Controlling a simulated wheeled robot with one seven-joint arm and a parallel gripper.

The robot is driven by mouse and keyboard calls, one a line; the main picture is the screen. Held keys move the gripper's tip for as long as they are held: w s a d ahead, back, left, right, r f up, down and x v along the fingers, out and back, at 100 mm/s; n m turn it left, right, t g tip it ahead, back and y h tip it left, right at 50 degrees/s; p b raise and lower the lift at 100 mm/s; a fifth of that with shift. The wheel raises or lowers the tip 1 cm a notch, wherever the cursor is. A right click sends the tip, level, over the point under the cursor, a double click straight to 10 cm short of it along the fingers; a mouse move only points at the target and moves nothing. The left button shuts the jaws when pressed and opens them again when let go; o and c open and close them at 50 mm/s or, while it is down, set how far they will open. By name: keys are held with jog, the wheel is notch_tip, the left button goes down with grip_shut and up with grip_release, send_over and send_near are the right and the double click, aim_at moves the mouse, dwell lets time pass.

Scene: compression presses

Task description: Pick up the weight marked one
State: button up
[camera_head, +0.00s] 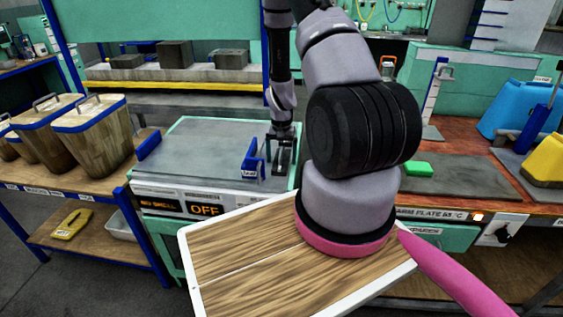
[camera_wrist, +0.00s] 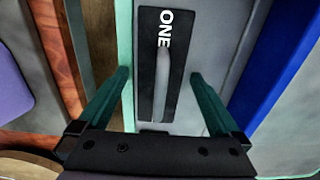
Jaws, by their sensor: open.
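The weight marked ONE (camera_wrist: 147,88) is a flat dark block with white lettering and a grey bar handle (camera_wrist: 162,80) along its top, seen from above in the wrist view. My gripper (camera_wrist: 159,76) is open, with one green finger on each side of the weight. Whether the fingers touch it I cannot tell. In the head view my gripper (camera_head: 283,138) points down over a dark piece at the right end of the grey-topped machine (camera_head: 195,150), where the weight is partly hidden by the arm.
A blue labelled bracket (camera_head: 251,162) stands just left of my gripper. An OFF display (camera_head: 205,210) is on the machine's front. Wooden bins (camera_head: 95,140) stand on the left bench. A green block (camera_head: 418,168) lies on the warm plate (camera_head: 465,178) at right.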

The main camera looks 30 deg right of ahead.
grip_shut()
jog(key=shift+r, duration=0.15)
